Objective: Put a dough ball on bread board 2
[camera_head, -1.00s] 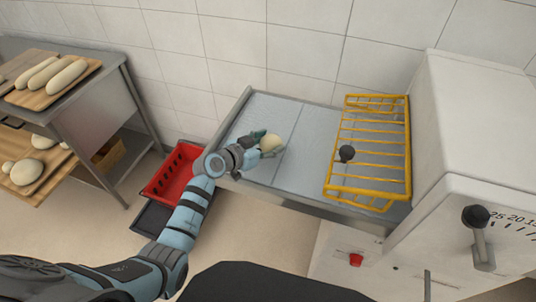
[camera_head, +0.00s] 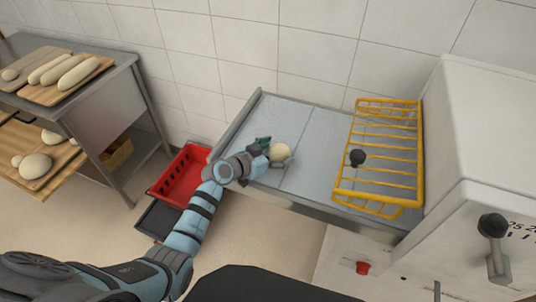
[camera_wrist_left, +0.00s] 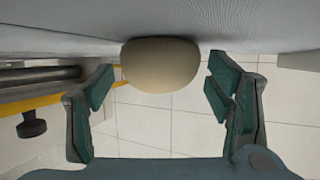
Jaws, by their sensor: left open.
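A pale round dough ball (camera_head: 280,152) rests on the grey belt (camera_head: 315,128) of the dough machine. My left gripper (camera_head: 274,153) is open, low at the belt, with its fingers on either side of the ball. In the left wrist view the ball (camera_wrist_left: 160,65) sits between the two spread green fingers, with a gap on each side. Wooden boards lie at the left: an upper one (camera_head: 38,95) with several long loaves and a lower one (camera_head: 62,166) with round dough pieces. No number shows on either. My right gripper is not in view.
A yellow wire guard (camera_head: 418,150) with a black knob (camera_head: 357,157) stands over the belt, right of the ball. A red crate (camera_head: 180,172) is on the floor between the metal table (camera_head: 125,85) and the machine. The belt around the ball is clear.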

